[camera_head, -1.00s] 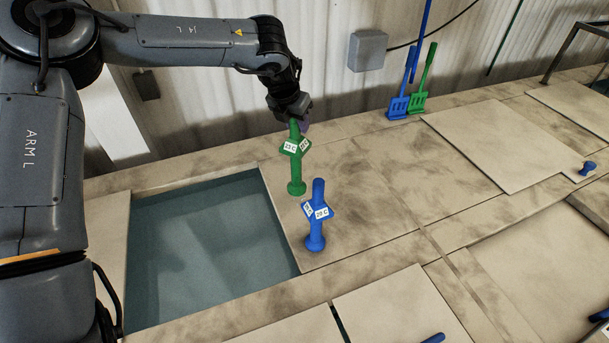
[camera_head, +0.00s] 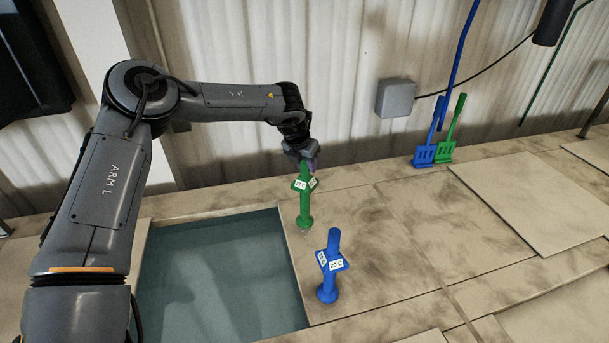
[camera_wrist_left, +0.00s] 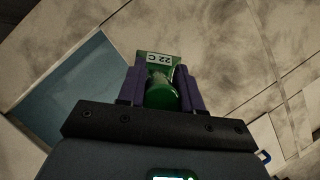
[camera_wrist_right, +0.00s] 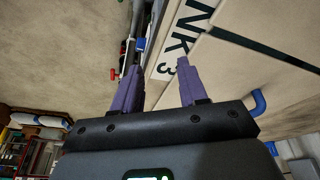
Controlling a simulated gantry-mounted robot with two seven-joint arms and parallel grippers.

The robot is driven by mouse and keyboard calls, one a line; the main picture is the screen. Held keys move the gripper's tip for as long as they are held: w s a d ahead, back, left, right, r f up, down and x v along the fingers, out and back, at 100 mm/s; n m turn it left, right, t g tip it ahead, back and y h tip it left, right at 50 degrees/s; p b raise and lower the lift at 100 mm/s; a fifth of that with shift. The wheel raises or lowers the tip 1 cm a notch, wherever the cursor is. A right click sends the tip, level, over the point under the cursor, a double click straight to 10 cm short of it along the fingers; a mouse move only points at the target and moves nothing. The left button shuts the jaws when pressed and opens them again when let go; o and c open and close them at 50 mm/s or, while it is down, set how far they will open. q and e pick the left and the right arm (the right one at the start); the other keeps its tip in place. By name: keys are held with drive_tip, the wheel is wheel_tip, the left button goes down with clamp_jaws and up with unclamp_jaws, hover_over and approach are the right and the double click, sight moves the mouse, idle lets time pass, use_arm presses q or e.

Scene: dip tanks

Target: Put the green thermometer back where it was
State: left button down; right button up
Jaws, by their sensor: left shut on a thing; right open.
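The green thermometer (camera_head: 304,205) is upright at the right rim of the open tank, behind the blue thermometer. My left gripper (camera_head: 304,163) is shut on its top end from above. In the left wrist view the green thermometer (camera_wrist_left: 162,92) sits between the purple fingers, its tag reading 22 C. I cannot tell whether its round base touches the surface. A blue thermometer (camera_head: 331,268) with a 20 C tag stands on the deck beside the tank. My right gripper (camera_wrist_right: 156,85) shows only in its wrist view, open and empty.
The open tank (camera_head: 222,275) holds bluish liquid, left of the thermometers. Blue and green slotted paddles (camera_head: 435,152) lean against the wall behind, near a grey box (camera_head: 396,98). Flat covers (camera_head: 520,195) lie to the right.

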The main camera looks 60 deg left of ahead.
sight(304, 174)
use_arm(q)
drive_tip(key=shift+a+f, duration=0.15)
drive_tip(key=shift+a, duration=0.2)
drive_tip(key=shift+f+b, duration=0.85)
drive_tip(key=shift+f, duration=1.15)
drive_tip(key=shift+f, duration=0.2)
drive_tip(key=c, duration=0.8)
unclamp_jaws()
drive_tip(key=shift+o, duration=0.2)
